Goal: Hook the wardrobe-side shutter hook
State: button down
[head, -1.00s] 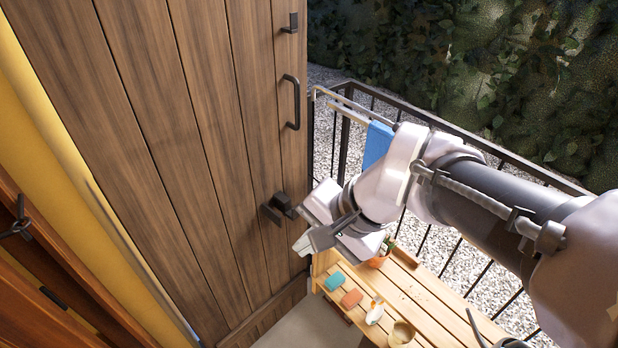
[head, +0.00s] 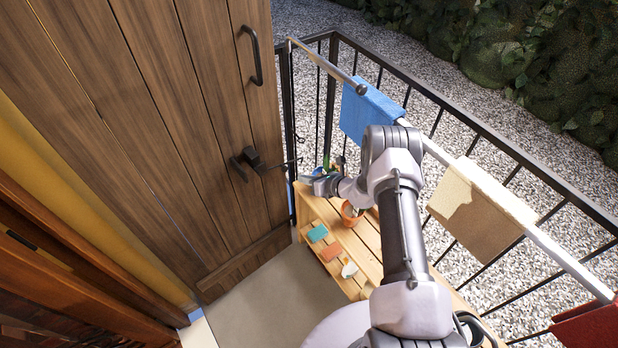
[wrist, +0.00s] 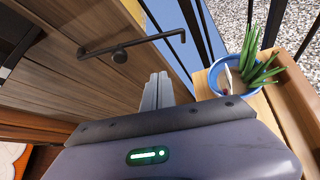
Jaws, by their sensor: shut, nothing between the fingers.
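The wooden plank shutter (head: 170,130) stands upright at the left of the head view. A black metal fitting (head: 248,162) on it has a thin rod reaching right past the shutter's edge. In the wrist view a black bar (wrist: 150,42) with a round knob stands out across the planks; it looks like the same fitting. I cannot tell whether this is the wardrobe-side hook. My gripper (head: 318,184) is just right of and below the rod, apart from it. In the wrist view its fingers (wrist: 158,80) are shut and empty, below the bar.
A black pull handle (head: 254,55) is higher on the shutter. A slatted wooden bench (head: 366,262) with a plant pot (head: 350,213) and small items is below my arm. A black railing (head: 480,130) and a rail with cloths (head: 368,112) bound the right. The floor (head: 270,310) below is clear.

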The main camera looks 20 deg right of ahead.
aim_at(285, 168)
jog(key=b+x, duration=0.3)
jog(key=x, duration=0.3)
jog(key=r, duration=0.2)
jog(key=d+r, duration=0.1)
jog(key=r, duration=0.1)
jog(key=shift+w+d, duration=0.1)
jog(key=shift+w, duration=0.3)
jog(key=shift+n+h, duration=0.4)
jog(key=shift+w+d+r+p, duration=0.15)
jog(key=shift+r+p, duration=0.15)
jog(key=shift+r, duration=0.45)
jog(key=shift+d+r+p, duration=0.1)
jog(key=shift+r+p, duration=0.15)
jog(key=shift+r, duration=0.5)
jog(key=shift+w+d+r+p, duration=0.15)
jog(key=shift+r+p, duration=0.15)
jog(key=shift+r, duration=0.45)
